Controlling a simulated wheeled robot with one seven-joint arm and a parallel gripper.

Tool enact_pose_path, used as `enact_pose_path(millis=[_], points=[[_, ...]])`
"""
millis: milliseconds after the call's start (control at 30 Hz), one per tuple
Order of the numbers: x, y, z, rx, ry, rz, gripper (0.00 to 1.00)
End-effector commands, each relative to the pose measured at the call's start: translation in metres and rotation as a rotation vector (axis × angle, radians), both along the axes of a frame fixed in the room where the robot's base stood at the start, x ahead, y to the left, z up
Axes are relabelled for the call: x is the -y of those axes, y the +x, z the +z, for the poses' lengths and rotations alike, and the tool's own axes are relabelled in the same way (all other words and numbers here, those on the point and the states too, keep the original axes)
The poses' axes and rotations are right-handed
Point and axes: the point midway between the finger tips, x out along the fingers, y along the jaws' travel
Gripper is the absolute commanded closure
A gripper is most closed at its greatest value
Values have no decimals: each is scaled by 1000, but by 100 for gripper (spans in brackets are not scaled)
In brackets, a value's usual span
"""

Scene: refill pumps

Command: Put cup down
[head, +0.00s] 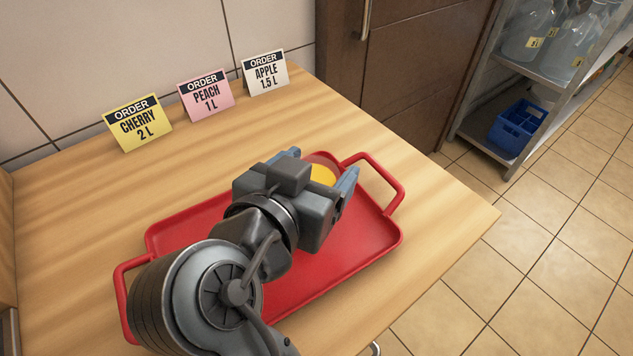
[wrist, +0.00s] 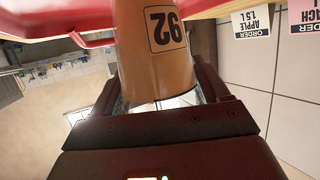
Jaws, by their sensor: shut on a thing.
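My gripper (head: 322,166) is over the far right part of the red tray (head: 345,262), shut on a cup. In the head view the cup (head: 322,175) shows only as a yellow-orange patch with a pale reddish rim between the fingers; my gripper hides the rest. The wrist view is upside down. There the cup (wrist: 140,60) is orange-brown with a "92" label, between the two fingers of my gripper (wrist: 160,92). The tray's red edge (wrist: 75,43) shows beside the cup. I cannot tell whether the cup's base touches the tray.
The tray lies on a wooden counter (head: 80,215). A yellow cherry card (head: 138,123), a pink peach card (head: 206,95) and a white apple card (head: 265,74) stand along the wall. A shelf with a blue crate (head: 517,127) stands beyond the counter.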

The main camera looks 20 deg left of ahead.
Motion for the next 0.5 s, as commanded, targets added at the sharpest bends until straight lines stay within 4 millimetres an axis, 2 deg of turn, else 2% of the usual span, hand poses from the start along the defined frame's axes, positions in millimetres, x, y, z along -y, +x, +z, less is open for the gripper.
enact_pose_path(millis=[33, 467, 500], points=[[0, 0, -8, 1, 0, 0, 67], [0, 0, -12, 1, 1, 0, 67], [0, 0, -10, 0, 0, 0, 22]])
